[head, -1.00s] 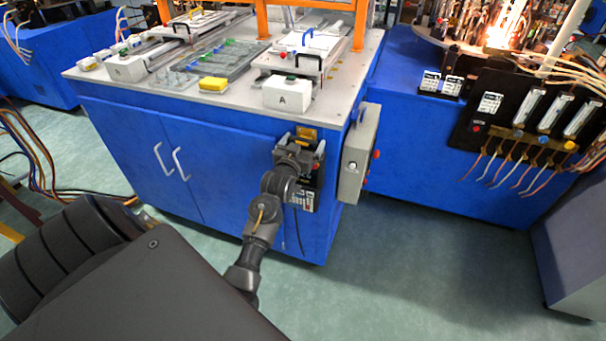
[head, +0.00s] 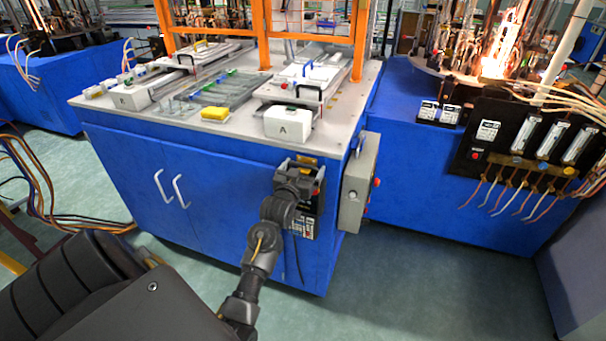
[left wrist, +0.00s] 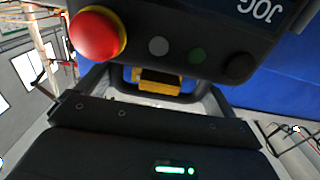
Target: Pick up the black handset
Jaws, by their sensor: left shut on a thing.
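The black handset (head: 303,222) hangs upright on the front of the blue cabinet, near its right corner. Its lower keypad shows below my gripper, and its upper part is mostly hidden. My left gripper (head: 302,178) is at the handset's upper end and shut on it. In the left wrist view, the handset's dark face (left wrist: 200,25) fills the top, with a red button (left wrist: 97,35), several small round buttons and an inverted "JOG" label. My gripper's dark bar crosses below it. The fingertips' contact is hard to see. My right gripper is not in view.
A grey box (head: 355,185) with red knobs juts from the cabinet's side, just right of the handset. A thin cable hangs below the handset. The green floor in front is open.

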